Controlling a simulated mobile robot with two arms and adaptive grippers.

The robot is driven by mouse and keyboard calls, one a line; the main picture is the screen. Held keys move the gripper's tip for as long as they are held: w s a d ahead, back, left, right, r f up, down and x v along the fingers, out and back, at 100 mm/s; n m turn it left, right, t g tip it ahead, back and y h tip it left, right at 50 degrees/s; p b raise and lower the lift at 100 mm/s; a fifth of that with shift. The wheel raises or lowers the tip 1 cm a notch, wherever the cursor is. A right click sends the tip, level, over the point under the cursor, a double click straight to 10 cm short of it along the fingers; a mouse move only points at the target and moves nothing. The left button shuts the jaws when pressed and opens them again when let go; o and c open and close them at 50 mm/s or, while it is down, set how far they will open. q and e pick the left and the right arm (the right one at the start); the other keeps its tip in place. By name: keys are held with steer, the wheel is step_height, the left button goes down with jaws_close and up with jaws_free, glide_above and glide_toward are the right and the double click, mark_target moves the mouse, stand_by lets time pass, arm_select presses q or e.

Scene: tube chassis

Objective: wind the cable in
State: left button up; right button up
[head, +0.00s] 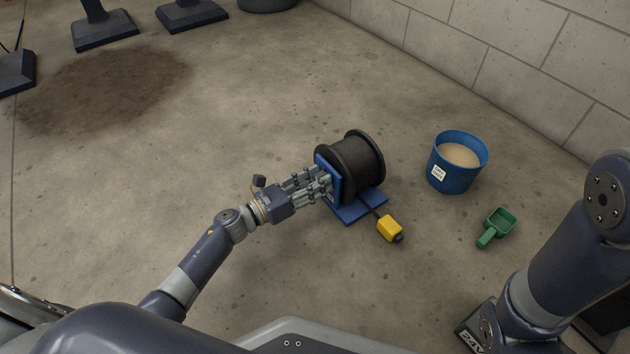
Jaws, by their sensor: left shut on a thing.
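A cable reel with a black drum (352,163) stands on a blue base (360,209) on the concrete floor, right of the middle. My left gripper (325,183) reaches in from the left and is shut at the reel's blue side plate (329,178). The fingers hide the exact part that it grips. A dark cable or lead runs from the base to a yellow block (389,228) with a dark end, lying on the floor in front of the reel. My right arm is at the lower right, and its gripper is not in view.
A blue bucket (449,178) of sand-coloured material stands right of the reel. A green scoop (497,226) lies in front of it. A block wall (490,50) runs along the back right. A dark stain (110,88) and dark stand bases (104,30) are at the upper left.

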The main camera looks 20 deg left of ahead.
arm_select(q)
steer(key=shift+m, duration=0.6)
steer(key=shift+f, duration=0.1)
steer(key=o, duration=1)
steer(key=shift+o, duration=0.2)
steer(key=v, duration=1.2)
